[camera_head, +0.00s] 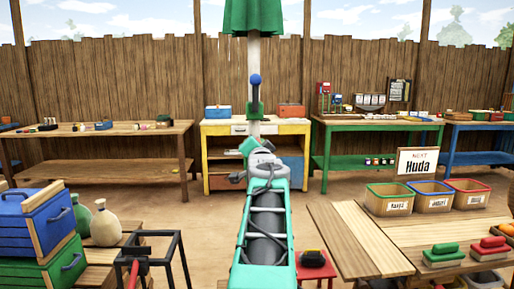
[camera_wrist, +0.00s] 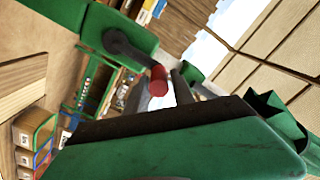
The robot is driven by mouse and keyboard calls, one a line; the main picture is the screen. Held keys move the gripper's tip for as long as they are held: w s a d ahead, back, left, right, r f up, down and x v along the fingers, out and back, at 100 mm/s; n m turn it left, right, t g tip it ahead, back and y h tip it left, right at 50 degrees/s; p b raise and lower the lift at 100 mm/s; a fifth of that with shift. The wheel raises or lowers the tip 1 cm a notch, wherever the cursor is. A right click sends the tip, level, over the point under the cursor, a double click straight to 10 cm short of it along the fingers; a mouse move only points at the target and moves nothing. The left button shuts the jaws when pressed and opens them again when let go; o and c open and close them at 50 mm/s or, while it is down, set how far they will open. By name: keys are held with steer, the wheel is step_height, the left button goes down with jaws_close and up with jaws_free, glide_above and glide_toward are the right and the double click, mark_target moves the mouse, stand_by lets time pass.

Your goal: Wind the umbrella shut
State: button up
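The green umbrella (camera_head: 253,18) hangs at the top of the head view in narrow folds around a pale pole (camera_head: 254,60); its upper part is cut off. A green crank housing (camera_head: 254,109) sits on the pole, with a dark arm rising to a blue knob (camera_head: 254,79). My gripper (camera_head: 258,152) is below the housing, small and partly covered by my arm. In the wrist view, a dark crank arm (camera_wrist: 127,50) with a red end (camera_wrist: 158,80) extends from a green block. My gripper's grey fingers (camera_wrist: 160,95) stand apart near that red end; contact is unclear.
A yellow workbench (camera_head: 218,130) stands behind the pole, with a green bench (camera_head: 335,145) to its right. Wooden tables with crates, bags and labelled bins (camera_head: 387,203) flank my arm. A red stool (camera_head: 315,266) is close at right.

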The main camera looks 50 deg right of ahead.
steer(key=o, duration=0.3)
steer(key=shift+o, duration=0.2)
steer(key=shift+s+a+f, duration=0.1)
steer(key=shift+s+f, duration=0.05)
steer(key=b+v, duration=0.5)
steer(key=v, duration=0.3)
steer(key=shift+s+a+b, duration=0.2)
steer(key=shift+s+b, duration=0.05)
steer(key=shift+b, duration=0.15)
steer(key=shift+a, duration=0.1)
